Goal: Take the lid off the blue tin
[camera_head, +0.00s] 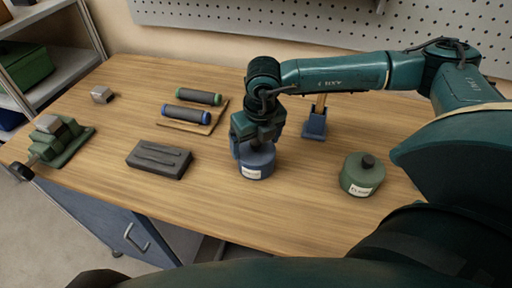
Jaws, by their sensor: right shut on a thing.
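The blue tin (257,171) stands upright on the wooden table near the middle, with a white label on its front. My right gripper (257,146) comes down over it from above and is shut on the dark knob of its lid. The lid appears to sit on the tin; the gripper hides much of the top, so I cannot see a gap. My left gripper is not in view.
A green tin (360,176) with a dark knob stands to the right. A blue holder (315,124) is behind my right gripper. A dark grey block (159,158), a board (196,121) with two rollers and a green vise (60,140) are to the left. The front middle of the table is clear.

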